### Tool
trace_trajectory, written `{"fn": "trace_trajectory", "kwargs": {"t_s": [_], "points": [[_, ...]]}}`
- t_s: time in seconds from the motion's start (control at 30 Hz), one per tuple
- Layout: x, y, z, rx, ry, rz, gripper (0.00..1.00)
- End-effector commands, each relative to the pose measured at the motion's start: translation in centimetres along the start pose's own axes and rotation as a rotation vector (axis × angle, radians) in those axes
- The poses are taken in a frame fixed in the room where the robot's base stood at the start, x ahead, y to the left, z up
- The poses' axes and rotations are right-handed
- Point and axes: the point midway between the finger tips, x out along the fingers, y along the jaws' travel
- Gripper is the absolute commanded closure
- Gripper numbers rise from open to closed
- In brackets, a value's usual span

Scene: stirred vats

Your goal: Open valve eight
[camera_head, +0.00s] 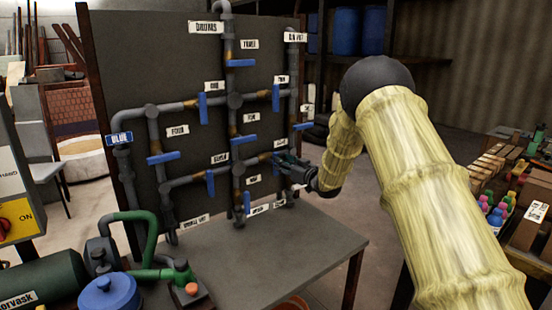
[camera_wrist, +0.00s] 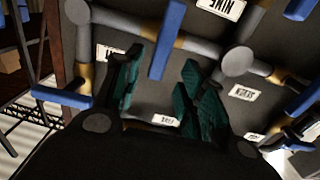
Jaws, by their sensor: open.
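A grey pipe panel (camera_head: 195,70) with several blue valve handles stands over a table. My gripper (camera_head: 287,164) is at its lower right part. In the wrist view my gripper (camera_wrist: 160,80) is open, its dark green fingers apart. A blue valve handle (camera_wrist: 167,40) shows between them, lying across its grey pipe (camera_wrist: 202,45); I cannot tell whether the fingers touch it. The white label (camera_wrist: 107,52) beside this valve is partly hidden behind a finger, so I cannot read its number. Labels reading NINE (camera_wrist: 221,7) and SEVEN (camera_wrist: 244,93) are nearby.
Other blue handles (camera_wrist: 62,97) and pipe joints (camera_wrist: 239,62) crowd around my gripper. The grey table (camera_head: 270,248) below the panel is largely bare on its right. A green pump hose (camera_head: 150,235) and a blue-lidded pot (camera_head: 108,292) stand at left. Coloured bottles (camera_head: 492,212) are at right.

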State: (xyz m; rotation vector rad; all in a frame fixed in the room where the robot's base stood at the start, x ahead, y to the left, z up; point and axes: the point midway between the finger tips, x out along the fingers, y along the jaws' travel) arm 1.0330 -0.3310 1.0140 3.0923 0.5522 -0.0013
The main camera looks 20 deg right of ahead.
Motion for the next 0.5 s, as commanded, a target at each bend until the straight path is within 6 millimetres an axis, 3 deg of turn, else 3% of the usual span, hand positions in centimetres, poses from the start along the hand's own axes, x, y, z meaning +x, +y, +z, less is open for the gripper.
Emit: {"fn": "trace_trajectory", "kwargs": {"t_s": [0.2,0.5], "points": [[3.3,0.2,0.0,0.0,0.001,0.002,0.6],[5.6,0.4,0.0,0.0,0.0,0.005,0.6]]}}
